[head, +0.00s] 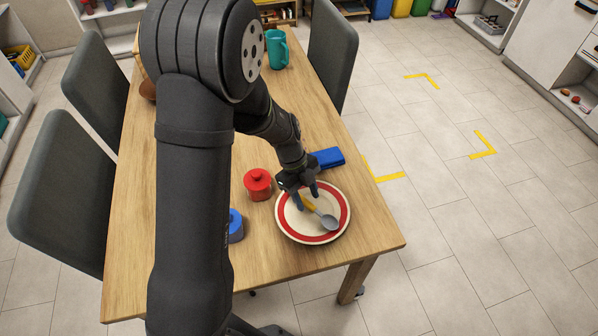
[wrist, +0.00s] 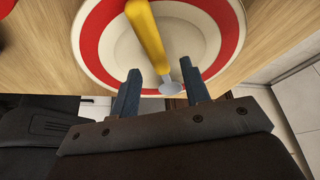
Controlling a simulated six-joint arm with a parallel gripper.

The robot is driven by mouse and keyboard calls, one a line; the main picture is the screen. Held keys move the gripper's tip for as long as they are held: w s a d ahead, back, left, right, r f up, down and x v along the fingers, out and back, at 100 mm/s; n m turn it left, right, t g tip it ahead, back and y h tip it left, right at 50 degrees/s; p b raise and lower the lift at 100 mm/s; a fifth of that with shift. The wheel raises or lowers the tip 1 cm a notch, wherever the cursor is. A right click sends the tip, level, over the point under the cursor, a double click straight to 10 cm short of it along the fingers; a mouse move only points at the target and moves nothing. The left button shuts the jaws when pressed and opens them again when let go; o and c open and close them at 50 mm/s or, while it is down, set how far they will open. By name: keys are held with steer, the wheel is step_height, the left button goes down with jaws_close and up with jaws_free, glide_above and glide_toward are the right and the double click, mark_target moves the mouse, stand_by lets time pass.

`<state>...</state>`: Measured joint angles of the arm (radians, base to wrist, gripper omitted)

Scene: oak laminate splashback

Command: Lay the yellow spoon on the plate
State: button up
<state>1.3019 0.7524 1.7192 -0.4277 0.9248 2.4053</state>
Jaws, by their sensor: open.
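The yellow spoon (head: 322,214) has a yellow handle and a grey metal bowl. In the head view it shows over the plate (head: 283,223), which is cream with a red band near its rim. The spoon also shows in the wrist view (wrist: 147,35), with its grey end between my fingertips in the picture and the plate (wrist: 91,50) behind it. My gripper (head: 308,200) is over the plate at the handle end of the spoon. In the wrist view my gripper (wrist: 162,80) has its two blue-grey fingers apart. The spoon appears to lie on the plate, though contact is hard to tell.
A red lidded pot (head: 258,184) stands just left of the plate. A blue pot (head: 236,226) is partly hidden behind my arm. A blue block-like object (head: 328,158) lies behind the plate. A teal mug (head: 277,50) stands at the far end of the wooden table (head: 370,236).

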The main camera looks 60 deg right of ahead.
steer(key=v, duration=1.6)
steer(key=shift+r, duration=0.25)
steer(key=shift+f, duration=0.1)
steer(key=x, duration=1.7)
steer(key=shift+f, duration=0.3)
steer(key=shift+r, duration=0.55)
